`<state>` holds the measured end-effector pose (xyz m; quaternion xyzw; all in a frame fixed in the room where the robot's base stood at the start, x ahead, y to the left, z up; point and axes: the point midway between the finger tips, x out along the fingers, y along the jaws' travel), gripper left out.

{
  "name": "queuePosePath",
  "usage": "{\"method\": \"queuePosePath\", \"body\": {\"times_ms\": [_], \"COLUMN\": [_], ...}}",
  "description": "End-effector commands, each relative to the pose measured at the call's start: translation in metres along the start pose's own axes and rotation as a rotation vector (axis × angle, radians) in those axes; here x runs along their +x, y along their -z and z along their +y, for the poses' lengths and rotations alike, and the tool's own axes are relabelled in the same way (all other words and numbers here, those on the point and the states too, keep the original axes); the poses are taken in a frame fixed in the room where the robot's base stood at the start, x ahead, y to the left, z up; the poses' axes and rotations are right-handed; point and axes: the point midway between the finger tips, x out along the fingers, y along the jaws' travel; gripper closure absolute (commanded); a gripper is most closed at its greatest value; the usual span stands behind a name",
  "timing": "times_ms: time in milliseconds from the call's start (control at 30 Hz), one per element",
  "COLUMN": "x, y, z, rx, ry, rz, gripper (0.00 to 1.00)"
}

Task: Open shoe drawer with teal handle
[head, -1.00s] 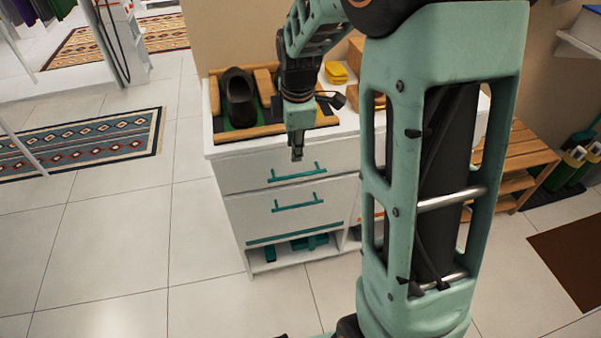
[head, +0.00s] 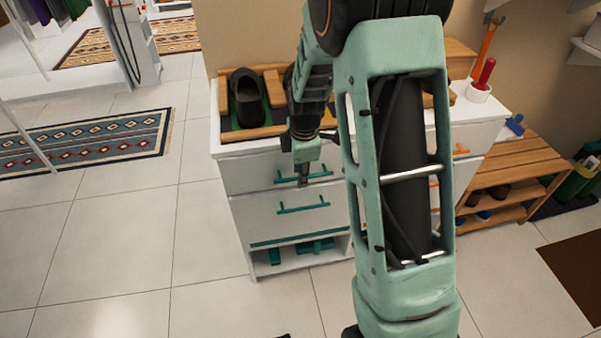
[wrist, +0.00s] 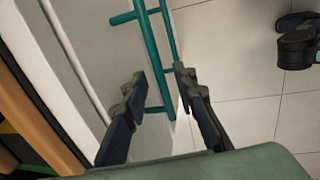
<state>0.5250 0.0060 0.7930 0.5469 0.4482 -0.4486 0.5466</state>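A white cabinet (head: 240,212) has two drawers on its left side with teal bar handles, an upper handle (head: 322,175) and a lower handle (head: 303,205). Both drawer fronts look flush with the cabinet. My gripper (head: 304,182) is in front of the upper drawer, at its handle, fingers pointing down. In the wrist view, my gripper (wrist: 160,72) is open, and a teal handle bar (wrist: 148,45) runs between the spread fingers. A second teal bar lies beyond it. Contact with the handle cannot be told.
A black shoe (head: 246,97) sits in a wooden-edged tray on the cabinet top. Orange handles (head: 460,150) show on the right side. A wooden shoe rack (head: 520,160) stands to the right.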

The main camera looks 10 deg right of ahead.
Motion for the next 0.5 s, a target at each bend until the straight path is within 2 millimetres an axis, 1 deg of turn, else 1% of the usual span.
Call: {"method": "queuePosePath", "body": {"times_ms": [200, 433, 500], "x": [0.0000, -0.0001, -0.0001], "y": [0.0001, 0.0001, 0.0001], "z": [0.0002, 0.0001, 0.0001], "rx": [0.000, -0.001, -0.001], "ry": [-0.001, 0.000, 0.000], "rz": [0.000, 0.000, 0.000], "gripper": [0.74, 0.99, 1.00]}}
